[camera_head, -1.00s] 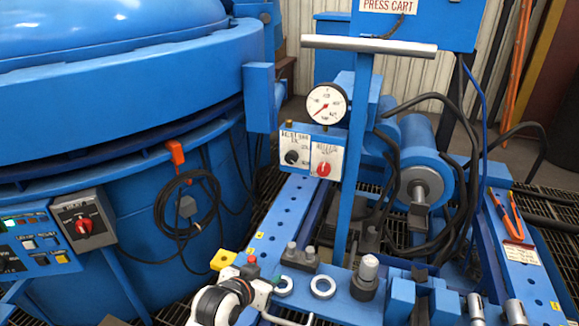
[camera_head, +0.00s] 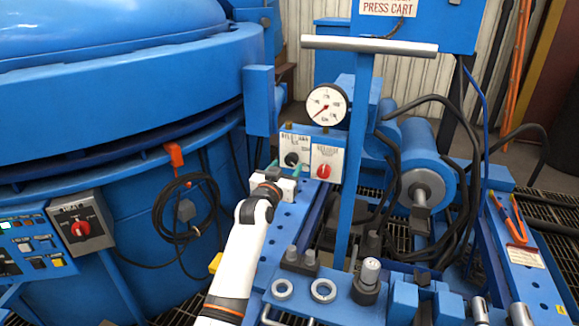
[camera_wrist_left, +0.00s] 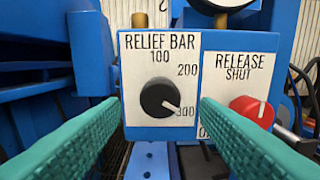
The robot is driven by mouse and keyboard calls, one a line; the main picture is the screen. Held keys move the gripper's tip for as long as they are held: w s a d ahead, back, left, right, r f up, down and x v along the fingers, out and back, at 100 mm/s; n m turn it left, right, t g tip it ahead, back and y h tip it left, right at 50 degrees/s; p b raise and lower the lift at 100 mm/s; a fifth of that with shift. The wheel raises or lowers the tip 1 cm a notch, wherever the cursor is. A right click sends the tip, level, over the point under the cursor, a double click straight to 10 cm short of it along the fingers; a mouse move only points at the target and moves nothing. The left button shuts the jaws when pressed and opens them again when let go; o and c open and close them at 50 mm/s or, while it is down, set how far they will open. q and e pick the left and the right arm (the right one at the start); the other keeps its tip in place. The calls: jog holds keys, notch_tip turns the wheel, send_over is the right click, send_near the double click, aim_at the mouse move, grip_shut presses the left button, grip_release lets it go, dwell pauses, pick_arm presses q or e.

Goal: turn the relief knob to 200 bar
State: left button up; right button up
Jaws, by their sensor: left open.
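The relief knob (camera_wrist_left: 158,98) is black and round, on a white plate marked RELIEF BAR with 100, 200 and 300. Its white pointer line aims to the lower right, near the 300 mark. The knob also shows small in the head view (camera_head: 291,159), just beyond my left gripper (camera_head: 284,169). In the left wrist view my left gripper's green fingers (camera_wrist_left: 160,106) are open, one on each side of the knob, with clear gaps to it. I cannot tell whether the fingertips reach the knob's depth. My right gripper is not in view.
A red release knob (camera_wrist_left: 251,109) on a plate reading RELEASE SHUT sits just right of the right finger. A round pressure gauge (camera_head: 327,105) stands above the panel. The cart's upright post (camera_head: 354,170) is to the right, and the big blue furnace (camera_head: 110,105) to the left.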

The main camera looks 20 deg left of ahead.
aim_at(290, 162)
pick_arm(q)
jog(key=shift+w+b, duration=0.3)
jog(key=shift+w, duration=1.45)
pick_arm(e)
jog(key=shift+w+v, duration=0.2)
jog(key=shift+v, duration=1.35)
pick_arm(q)
jog(key=c, duration=1)
jog(key=shift+d, duration=0.1)
jog(key=n+p, duration=0.2)
jog(key=n, duration=0.1)
jog(key=shift+r+p, duration=0.1)
jog(key=shift+p, duration=0.25)
jog(key=n+p, duration=0.2)
jog(key=n, duration=0.4)
jog(key=shift+p, duration=0.3)
jog(key=shift+n+p, duration=0.3)
jog(key=shift+n, duration=1.1)
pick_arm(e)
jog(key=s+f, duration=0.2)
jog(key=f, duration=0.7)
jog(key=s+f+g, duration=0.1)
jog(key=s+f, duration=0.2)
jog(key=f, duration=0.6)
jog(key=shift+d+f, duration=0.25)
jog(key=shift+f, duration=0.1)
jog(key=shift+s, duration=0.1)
